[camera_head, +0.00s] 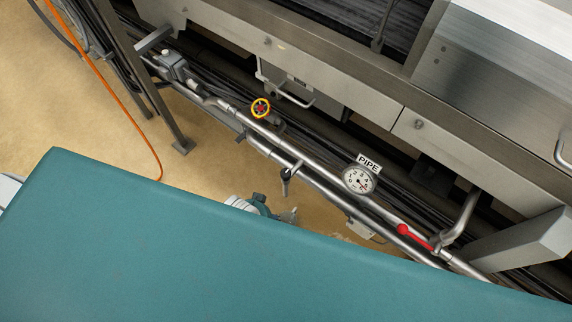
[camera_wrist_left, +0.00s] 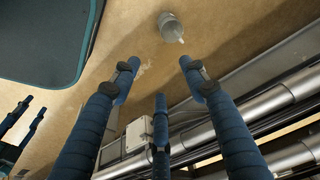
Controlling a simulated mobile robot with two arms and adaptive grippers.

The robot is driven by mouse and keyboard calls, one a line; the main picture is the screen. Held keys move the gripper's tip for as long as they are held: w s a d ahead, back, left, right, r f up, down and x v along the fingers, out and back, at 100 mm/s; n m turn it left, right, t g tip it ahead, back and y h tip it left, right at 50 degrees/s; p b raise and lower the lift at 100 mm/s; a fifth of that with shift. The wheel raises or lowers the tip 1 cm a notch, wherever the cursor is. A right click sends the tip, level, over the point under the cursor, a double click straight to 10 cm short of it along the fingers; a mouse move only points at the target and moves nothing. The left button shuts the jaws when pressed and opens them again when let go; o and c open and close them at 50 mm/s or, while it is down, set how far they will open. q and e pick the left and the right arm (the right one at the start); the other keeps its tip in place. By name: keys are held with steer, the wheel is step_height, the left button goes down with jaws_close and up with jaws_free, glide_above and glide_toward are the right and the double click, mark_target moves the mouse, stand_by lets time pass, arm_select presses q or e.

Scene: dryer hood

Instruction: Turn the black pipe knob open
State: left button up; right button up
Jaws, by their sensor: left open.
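The black pipe knob (camera_head: 286,180) sticks out from the lower silver pipe in the head view, left of the round gauge (camera_head: 358,179). Part of my left gripper (camera_head: 289,214) shows below the knob, apart from it, behind the edge of a teal surface. In the left wrist view, my left gripper's (camera_wrist_left: 158,64) blue fingers are spread and empty. The silver pipes run along their right side. I cannot make out the black knob in the left wrist view. Dark blue finger-like parts at that view's left edge look like my right gripper (camera_wrist_left: 20,122), cut off by the frame.
A "PIPE" label (camera_head: 369,163) stands above the gauge. Metal machine housing overhangs the pipes. A grey cylinder (camera_wrist_left: 171,25) is ahead of the fingers. An orange cable (camera_head: 118,100) crosses the open floor.

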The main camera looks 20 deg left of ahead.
arm_select(q)
steer(key=w+d+r+m+h+p, duration=0.1)
steer(key=w+d+r+m, duration=0.45)
steer(key=r, duration=0.25)
steer(key=w+d+r+m+h, duration=0.1)
steer(key=w+d+r+m, duration=0.45)
steer(key=r, duration=0.35)
step_height(320, 180, up, 8)
steer(key=m+g+y+p, duration=0.2)
steer(key=m+g+y, duration=0.1)
steer(key=m, duration=1.1)
glide_above(286, 173)
step_height(286, 173, down, 9)
steer(key=shift+f, duration=0.6)
arm_select(e)
steer(key=r, duration=0.2)
steer(key=s+r, duration=0.1)
steer(key=shift+d+r, duration=0.2)
steer(key=shift+d, duration=0.05)
arm_select(q)
steer(key=shift+c, duration=0.2)
jaws_close()
